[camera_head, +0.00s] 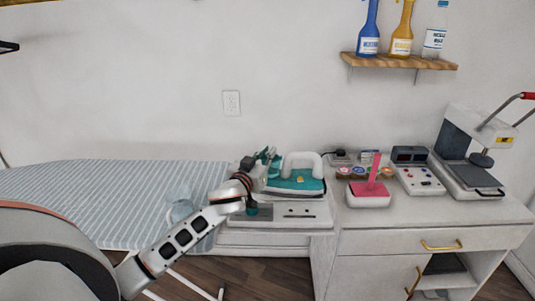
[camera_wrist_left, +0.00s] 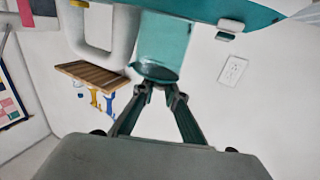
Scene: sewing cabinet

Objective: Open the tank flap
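The teal and white iron (camera_head: 295,180) rests on its white base at the right end of the ironing board, with its white handle upward. In the left wrist view a teal translucent part (camera_wrist_left: 163,42), likely its water tank, ends in a darker rounded flap or rim (camera_wrist_left: 155,72). My left gripper (camera_head: 268,155) is at the left end of the iron. In the left wrist view its fingertips (camera_wrist_left: 160,93) are close together, with a narrow gap, right at the dark rim. Whether they touch or grip it is unclear. My right gripper is out of view.
A clear cup (camera_head: 180,204) stands on the striped ironing board (camera_head: 110,190), beside my left arm. Right of the iron are a pink-topped holder (camera_head: 369,190), a control box (camera_head: 418,179) and a heat press (camera_head: 470,160). Bottles stand on a wall shelf (camera_head: 398,60).

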